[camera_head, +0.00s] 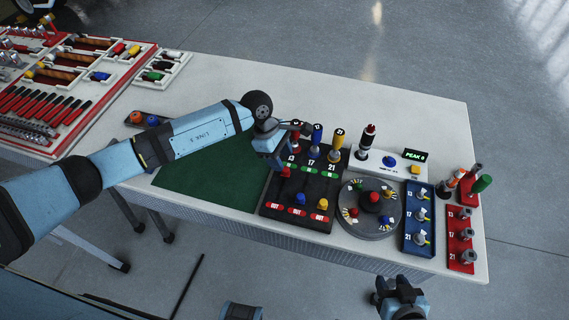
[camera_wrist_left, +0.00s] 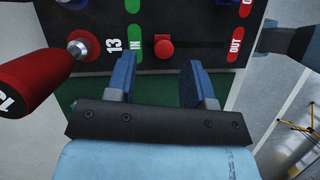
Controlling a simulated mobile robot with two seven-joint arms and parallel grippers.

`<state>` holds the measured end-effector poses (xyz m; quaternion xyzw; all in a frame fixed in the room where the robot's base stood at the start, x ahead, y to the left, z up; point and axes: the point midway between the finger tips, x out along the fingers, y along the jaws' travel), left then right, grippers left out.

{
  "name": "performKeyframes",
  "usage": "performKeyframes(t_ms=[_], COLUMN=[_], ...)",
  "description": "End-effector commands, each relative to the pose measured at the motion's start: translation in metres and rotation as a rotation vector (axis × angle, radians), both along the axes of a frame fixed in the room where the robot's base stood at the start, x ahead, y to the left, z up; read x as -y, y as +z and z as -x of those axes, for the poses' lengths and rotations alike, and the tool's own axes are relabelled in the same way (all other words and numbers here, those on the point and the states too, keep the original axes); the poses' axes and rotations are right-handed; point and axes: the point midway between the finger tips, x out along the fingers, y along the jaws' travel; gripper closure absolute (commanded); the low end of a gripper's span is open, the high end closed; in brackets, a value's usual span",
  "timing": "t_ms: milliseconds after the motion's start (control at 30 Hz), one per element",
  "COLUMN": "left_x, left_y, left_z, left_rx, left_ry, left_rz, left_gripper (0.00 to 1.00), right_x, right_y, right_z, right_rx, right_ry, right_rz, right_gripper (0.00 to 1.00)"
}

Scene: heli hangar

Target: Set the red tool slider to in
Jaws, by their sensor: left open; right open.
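The red tool slider (camera_head: 286,171) is a small red knob on the black tool panel (camera_head: 262,207). In the left wrist view the red knob (camera_wrist_left: 164,47) sits close to the green IN label (camera_wrist_left: 134,47) and farther from the red OUT label (camera_wrist_left: 236,44). My left gripper (camera_head: 277,161) is over the panel's left column. In the wrist view its open fingers (camera_wrist_left: 157,72) stand either side of the knob's line, with the knob just past the tips and nothing held. My right gripper (camera_head: 399,294) is open and empty off the table's front edge.
Blue (camera_head: 300,199) and yellow (camera_head: 322,204) sliders sit near their OUT labels. Red, blue (camera_head: 317,133) and yellow (camera_head: 338,137) handled tools stand at the panel's back. A round grey turntable (camera_head: 371,231) stands right of it, a green mat (camera_head: 208,180) left.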

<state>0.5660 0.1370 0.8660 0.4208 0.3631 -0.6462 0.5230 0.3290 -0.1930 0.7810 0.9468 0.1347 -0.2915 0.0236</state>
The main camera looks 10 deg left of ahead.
Motion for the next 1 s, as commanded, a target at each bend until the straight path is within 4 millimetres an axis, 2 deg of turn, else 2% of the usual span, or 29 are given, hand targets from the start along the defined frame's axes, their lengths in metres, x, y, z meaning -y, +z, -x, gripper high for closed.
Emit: performKeyframes(t_ms=[200, 433, 633, 1000], left_x=[-0.021, -0.034, -0.038, -0.038], left_y=[0.048, 0.083, 0.094, 0.095], left_z=[-0.007, -0.01, -0.011, -0.011], left_rx=[0.005, 0.003, 0.002, 0.001], left_ry=[0.001, 0.001, 0.001, 0.0], left_rz=[-0.001, 0.0, 0.0, 0.0], left_gripper=[0.52, 0.52, 0.52, 0.52], right_x=[0.0, -0.001, -0.001, -0.002], right_y=[-0.005, -0.007, -0.006, -0.005], right_z=[0.0, -0.001, -0.002, -0.002], right_rx=[-0.008, -0.008, -0.007, -0.005], right_ry=[-0.002, -0.003, -0.004, -0.004], right_rz=[-0.003, -0.005, -0.008, -0.008], right_gripper=[0.57, 0.57, 0.57, 0.57])
